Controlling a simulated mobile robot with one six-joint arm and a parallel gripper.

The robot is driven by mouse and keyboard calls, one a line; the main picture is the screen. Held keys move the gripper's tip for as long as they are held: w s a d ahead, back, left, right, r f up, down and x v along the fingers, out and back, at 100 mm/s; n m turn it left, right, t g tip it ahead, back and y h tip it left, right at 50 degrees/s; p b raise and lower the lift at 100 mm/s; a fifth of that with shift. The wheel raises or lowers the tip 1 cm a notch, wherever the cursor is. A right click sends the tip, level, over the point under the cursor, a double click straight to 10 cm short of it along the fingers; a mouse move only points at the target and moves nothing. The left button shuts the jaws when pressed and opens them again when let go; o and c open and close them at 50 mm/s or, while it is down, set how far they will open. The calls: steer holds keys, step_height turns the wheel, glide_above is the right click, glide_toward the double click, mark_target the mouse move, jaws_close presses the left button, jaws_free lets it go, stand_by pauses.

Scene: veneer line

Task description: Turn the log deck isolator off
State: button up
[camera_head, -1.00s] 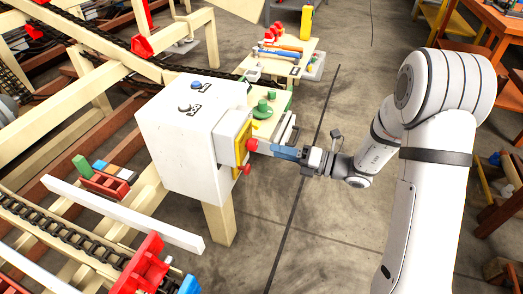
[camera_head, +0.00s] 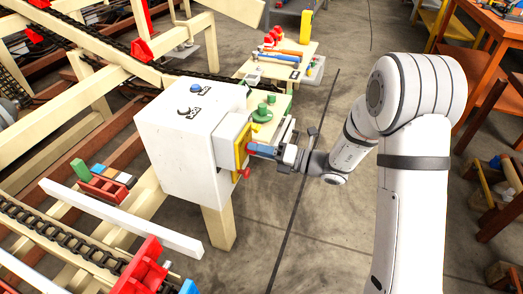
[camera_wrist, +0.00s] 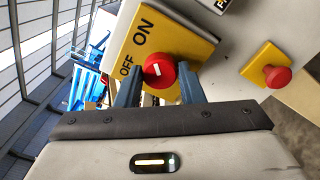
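The isolator is a red round knob (camera_wrist: 158,71) with a short white mark, on a yellow plate (camera_wrist: 150,42) lettered ON and OFF. The plate also shows edge-on in the head view (camera_head: 241,146), on the right side of a white box (camera_head: 180,140). My gripper (camera_wrist: 159,76) is at the knob, with one finger on each side of it. The fingers look spread, with narrow gaps to the knob; firm contact cannot be made out. In the head view my gripper (camera_head: 253,149) covers the knob. The white mark stands roughly upright in the wrist view.
A red push button (camera_wrist: 277,76) on its own yellow base sits right of the plate. A small bench with a green part (camera_head: 263,114) stands close behind my gripper.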

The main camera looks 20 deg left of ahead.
steer(key=c, duration=0.5)
steer(key=shift+d, duration=0.2)
steer(key=shift+a, duration=0.1)
